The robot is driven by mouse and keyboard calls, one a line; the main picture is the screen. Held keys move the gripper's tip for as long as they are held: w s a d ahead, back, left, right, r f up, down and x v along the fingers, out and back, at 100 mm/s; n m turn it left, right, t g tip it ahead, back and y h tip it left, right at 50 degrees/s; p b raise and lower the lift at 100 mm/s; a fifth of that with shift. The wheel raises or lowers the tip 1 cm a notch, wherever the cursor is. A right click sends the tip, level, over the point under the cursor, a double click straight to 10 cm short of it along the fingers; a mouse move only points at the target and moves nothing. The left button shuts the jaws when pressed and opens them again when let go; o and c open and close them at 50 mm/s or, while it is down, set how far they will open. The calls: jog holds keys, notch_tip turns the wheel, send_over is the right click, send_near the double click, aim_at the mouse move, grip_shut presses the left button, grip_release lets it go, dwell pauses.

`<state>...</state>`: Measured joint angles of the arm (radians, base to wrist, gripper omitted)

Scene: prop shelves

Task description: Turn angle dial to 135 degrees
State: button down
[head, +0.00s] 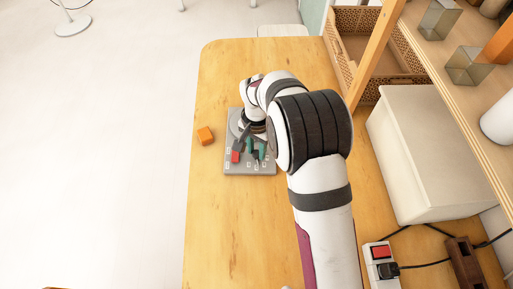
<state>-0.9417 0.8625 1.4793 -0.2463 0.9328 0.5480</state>
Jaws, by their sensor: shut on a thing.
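A grey control panel (262,169) lies on the wooden table. It carries a red part (236,157) and green parts (262,151) near its front.
A white box (410,150), a wicker basket (352,22) and a wooden shelf (440,60) stand on the right. A power strip (381,265) with cables is at the lower right. The table's front left is clear.

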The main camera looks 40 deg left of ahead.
aim_at(257, 153)
jog(key=m, duration=1.1)
jog(key=shift+m, duration=0.3)
dwell(0.4)
jog(key=c, duration=0.6)
grip_release()
notch_tip(257, 153, up, 16)
